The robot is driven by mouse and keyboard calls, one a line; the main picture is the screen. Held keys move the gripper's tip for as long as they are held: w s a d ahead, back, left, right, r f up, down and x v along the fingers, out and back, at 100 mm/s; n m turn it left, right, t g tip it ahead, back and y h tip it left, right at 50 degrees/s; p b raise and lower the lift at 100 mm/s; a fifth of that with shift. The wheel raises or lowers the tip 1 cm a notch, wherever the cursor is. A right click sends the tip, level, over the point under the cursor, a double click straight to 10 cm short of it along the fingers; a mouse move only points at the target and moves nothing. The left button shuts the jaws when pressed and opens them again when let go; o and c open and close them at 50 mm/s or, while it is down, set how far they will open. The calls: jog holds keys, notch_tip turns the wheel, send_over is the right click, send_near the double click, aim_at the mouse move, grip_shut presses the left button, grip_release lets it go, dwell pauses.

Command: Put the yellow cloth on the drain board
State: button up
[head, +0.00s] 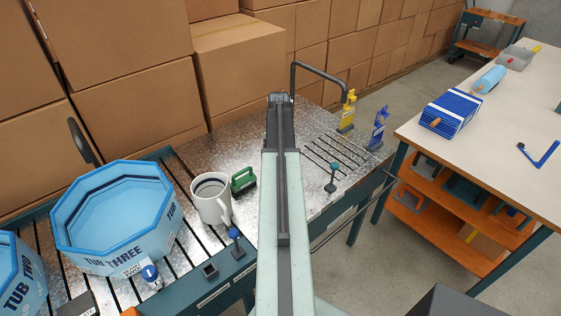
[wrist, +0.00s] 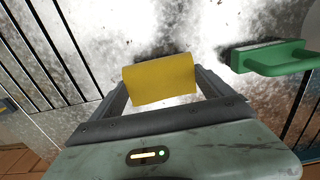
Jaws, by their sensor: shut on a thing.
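The yellow cloth (wrist: 160,80) shows in the wrist view as a folded yellow piece between the two fingers of my gripper (wrist: 158,74). The gripper is shut on it, above a shiny metal surface; I cannot tell whether the cloth touches the metal. In the head view my arm hides the cloth and the fingers. A set of dark parallel grooves in the bench top (head: 340,152), right of my arm, looks like the drain board. Grooves also show at the left of the wrist view (wrist: 42,50), apart from the cloth.
A green handled block (head: 243,180) stands left of my arm; it is close right of the gripper in the wrist view (wrist: 270,58). A white mug (head: 211,200) and a blue tub (head: 115,215) stand farther left. A bent tap (head: 320,70) and yellow bracket (head: 347,110) stand behind the grooves.

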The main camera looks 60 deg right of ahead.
notch_tip(320, 180, down, 2)
jog(key=shift+f+b, duration=0.15)
jog(key=shift+b, duration=0.25)
jog(key=shift+r, duration=0.2)
jog(key=shift+f, duration=0.15)
jog(key=o, duration=1.1)
jog(key=shift+c, duration=0.2)
notch_tip(320, 180, up, 12)
jog(key=p, duration=1.2)
jog(key=shift+r, duration=0.2)
